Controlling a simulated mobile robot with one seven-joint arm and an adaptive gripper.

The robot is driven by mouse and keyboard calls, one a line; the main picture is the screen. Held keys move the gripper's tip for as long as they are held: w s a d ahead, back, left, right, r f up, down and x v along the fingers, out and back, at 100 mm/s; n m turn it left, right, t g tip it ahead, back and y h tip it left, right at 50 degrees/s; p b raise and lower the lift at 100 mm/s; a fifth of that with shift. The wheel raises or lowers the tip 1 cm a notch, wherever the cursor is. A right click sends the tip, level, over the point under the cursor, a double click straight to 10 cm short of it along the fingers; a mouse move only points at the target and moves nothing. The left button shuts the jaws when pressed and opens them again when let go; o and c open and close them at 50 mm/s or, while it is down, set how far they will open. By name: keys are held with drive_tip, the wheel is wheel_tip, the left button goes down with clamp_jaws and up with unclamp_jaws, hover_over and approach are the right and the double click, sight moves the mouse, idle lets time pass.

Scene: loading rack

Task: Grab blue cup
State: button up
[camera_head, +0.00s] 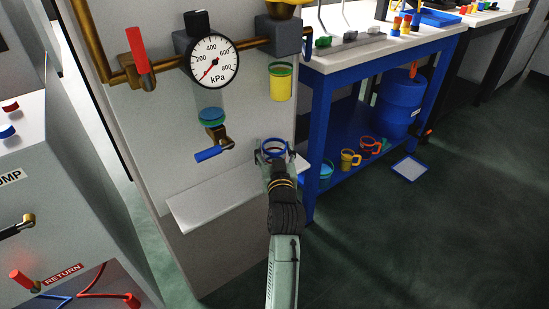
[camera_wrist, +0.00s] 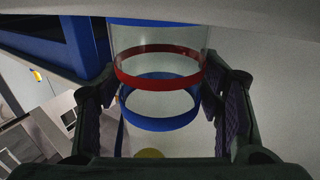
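The blue cup (camera_wrist: 160,122) is clear with blue bands at its two ends and a red ring between them. In the wrist view it stands between the two fingers of my gripper (camera_wrist: 162,100). The fingers lie close along both sides of it; I cannot tell whether both press on it. In the head view its blue ring (camera_head: 273,147) shows at the end of my gripper (camera_head: 275,158), by the right end of the white ledge (camera_head: 220,197). My gripper hides most of the cup there.
A pressure gauge (camera_head: 214,62) and a blue-handled valve (camera_head: 212,151) are left of my gripper. The blue workbench (camera_head: 322,130) stands close on the right, with mugs and a blue drum (camera_head: 400,105) below.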

drive_tip(key=c, duration=0.9)
drive_tip(key=shift+c, duration=0.3)
drive_tip(key=shift+r, duration=0.15)
